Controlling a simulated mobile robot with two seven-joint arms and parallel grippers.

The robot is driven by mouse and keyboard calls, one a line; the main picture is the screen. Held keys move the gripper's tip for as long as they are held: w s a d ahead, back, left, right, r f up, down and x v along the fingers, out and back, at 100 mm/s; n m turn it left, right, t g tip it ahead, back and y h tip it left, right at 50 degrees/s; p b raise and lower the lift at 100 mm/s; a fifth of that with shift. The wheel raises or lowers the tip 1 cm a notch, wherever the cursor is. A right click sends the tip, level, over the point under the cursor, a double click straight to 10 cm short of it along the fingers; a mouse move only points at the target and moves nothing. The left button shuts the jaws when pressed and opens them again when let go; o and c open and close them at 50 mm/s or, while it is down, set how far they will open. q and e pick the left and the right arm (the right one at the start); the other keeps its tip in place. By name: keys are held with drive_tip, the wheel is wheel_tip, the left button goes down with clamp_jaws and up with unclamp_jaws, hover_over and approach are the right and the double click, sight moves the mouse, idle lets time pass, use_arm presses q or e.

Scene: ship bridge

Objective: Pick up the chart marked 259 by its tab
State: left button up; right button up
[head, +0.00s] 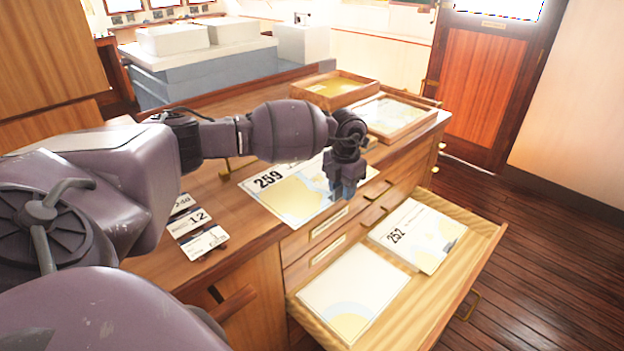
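The chart marked 259 (290,198) lies on the wooden chart table (240,226), near its front edge. It is white with a yellow and pale blue map, and its number is at the left. My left gripper (348,190) points down at the chart's right end, in front of part of it. Its fingertips look close together, but I cannot tell whether they are apart, or whether they touch the chart. I cannot make out the tab; that end of the chart is partly hidden by the gripper. My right gripper is not in view.
An open drawer (395,312) below holds a chart marked 252 (432,232) and another chart (352,290). Two wooden trays (340,101) (420,133) stand at the table's back right. Small cards (198,222) lie left of chart 259. Wooden floor (550,220) is clear at right.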

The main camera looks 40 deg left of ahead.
use_arm(q)
clamp_jaws()
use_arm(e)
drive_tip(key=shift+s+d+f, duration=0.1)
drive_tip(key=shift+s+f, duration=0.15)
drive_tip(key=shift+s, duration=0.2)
use_arm(q)
drive_tip(key=shift+r, duration=0.15)
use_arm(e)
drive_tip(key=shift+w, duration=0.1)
